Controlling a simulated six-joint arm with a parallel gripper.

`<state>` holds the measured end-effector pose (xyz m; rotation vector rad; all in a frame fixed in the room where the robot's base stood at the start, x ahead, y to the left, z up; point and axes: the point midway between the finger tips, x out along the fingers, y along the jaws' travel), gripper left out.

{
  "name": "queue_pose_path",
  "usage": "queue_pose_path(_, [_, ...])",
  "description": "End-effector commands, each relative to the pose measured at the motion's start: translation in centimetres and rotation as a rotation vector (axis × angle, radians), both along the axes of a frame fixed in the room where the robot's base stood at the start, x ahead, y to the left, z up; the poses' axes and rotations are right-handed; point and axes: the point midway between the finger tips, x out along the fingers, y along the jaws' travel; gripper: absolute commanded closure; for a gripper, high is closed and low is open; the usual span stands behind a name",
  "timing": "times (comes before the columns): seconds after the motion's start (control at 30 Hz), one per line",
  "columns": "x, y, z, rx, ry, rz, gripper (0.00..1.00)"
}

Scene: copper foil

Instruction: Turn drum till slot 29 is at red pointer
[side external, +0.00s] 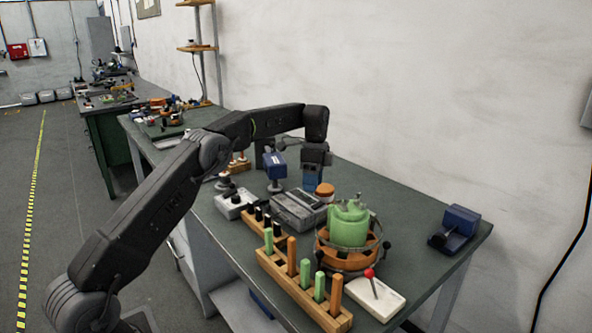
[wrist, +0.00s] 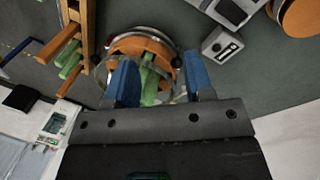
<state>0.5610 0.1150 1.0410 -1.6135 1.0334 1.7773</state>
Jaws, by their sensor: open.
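The drum (side external: 348,226) is a green round body with a raised top, set in an orange round base (side external: 345,256) with a thin metal ring around it. In the wrist view the orange base (wrist: 130,45) and a green part (wrist: 150,82) show beyond the fingers, partly covered by them. Slot numbers are too small to read. A red ball on a thin stem (side external: 369,273) stands on a white block in front of the drum; I cannot tell whether it is the red pointer. My gripper (side external: 313,182) has blue fingers, open and empty, behind and left of the drum; its fingertips also show in the wrist view (wrist: 160,80).
A wooden rack (side external: 290,285) with green and orange pegs stands in front of the drum. A grey box (side external: 298,208) and an orange-topped jar (side external: 325,189) stand left of it. A dark blue device (side external: 455,228) sits at the right. The bench between drum and device is clear.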

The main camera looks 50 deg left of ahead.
Motion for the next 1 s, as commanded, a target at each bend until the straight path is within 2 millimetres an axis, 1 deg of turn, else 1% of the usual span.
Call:
queue_pose_path(0.03, [-0.6,0.8,0.7,0.0,-0.001,0.002,0.52])
queue_pose_path(0.1, [-1.3,1.7,1.3,0.001,-0.001,0.002,0.52])
queue_pose_path(0.3, [-2.5,3.4,2.5,0.001,0.001,0.0,0.52])
queue_pose_path(0.43, [-2.8,3.7,2.8,0.001,0.0,-0.001,0.52])
queue_pose_path(0.67, [-2.8,3.8,2.8,0.0,0.001,-0.001,0.52])
queue_pose_path(0.77, [-2.8,3.9,2.7,0.008,-0.002,0.002,0.6])
queue_pose_path(0.87, [-2.6,5.0,2.1,0.077,-0.023,0.027,0.69])
queue_pose_path(0.97, [-2.3,7.7,1.0,0.237,-0.082,0.071,0.79])
queue_pose_path(1.0, [-2.1,9.2,0.7,0.323,-0.12,0.087,0.83])
